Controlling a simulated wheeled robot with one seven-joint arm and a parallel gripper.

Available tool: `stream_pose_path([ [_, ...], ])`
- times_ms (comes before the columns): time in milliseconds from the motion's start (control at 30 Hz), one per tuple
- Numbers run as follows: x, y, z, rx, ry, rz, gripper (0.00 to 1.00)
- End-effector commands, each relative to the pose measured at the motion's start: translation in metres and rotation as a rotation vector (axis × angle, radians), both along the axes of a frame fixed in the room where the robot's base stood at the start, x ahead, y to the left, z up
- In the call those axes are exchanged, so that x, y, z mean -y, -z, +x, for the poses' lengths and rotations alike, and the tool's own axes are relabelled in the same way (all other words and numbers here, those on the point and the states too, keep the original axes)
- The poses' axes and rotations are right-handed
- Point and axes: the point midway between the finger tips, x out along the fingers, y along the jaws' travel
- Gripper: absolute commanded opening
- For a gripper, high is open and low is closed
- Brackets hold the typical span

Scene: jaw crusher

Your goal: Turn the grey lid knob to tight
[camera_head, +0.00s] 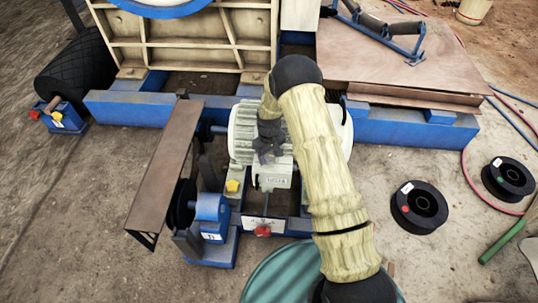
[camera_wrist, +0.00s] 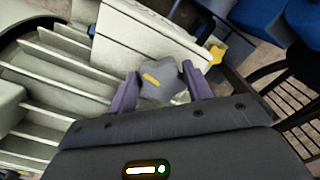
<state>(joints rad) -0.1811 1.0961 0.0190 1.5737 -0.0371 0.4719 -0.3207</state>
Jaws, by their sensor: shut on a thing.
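The grey lid knob (camera_wrist: 160,82) is a lobed star-shaped knob with a short yellow mark on its top, seen in the wrist view. It sits beside a pale box-shaped housing (camera_wrist: 135,35) on the finned motor. My gripper (camera_wrist: 168,88) has one finger on each side of the knob and is shut on it. In the head view my gripper (camera_head: 268,150) reaches down onto the pale motor housing (camera_head: 270,176), and the knob is hidden there behind the gripper and arm.
A yellow knob (camera_head: 232,186) and a red knob (camera_head: 263,231) are near the motor. A brown belt guard (camera_head: 165,165) stands to its left. Blue frame beams (camera_head: 410,127) lie behind. Black spools (camera_head: 419,207) lie on open ground at the right.

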Motion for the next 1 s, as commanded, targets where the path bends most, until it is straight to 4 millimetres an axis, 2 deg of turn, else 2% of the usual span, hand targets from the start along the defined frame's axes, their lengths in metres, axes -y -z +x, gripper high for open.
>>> stream_pose_path([
  [267, -0.0002, -0.0018, -0.0004, -0.001, 0.055, -0.001, 0.27],
  [467, -0.0016, -0.0029, -0.0013, -0.002, 0.159, -0.001, 0.27],
  [1000, -0.0052, -0.0034, -0.0013, 0.0, 0.638, -0.001, 0.27],
])
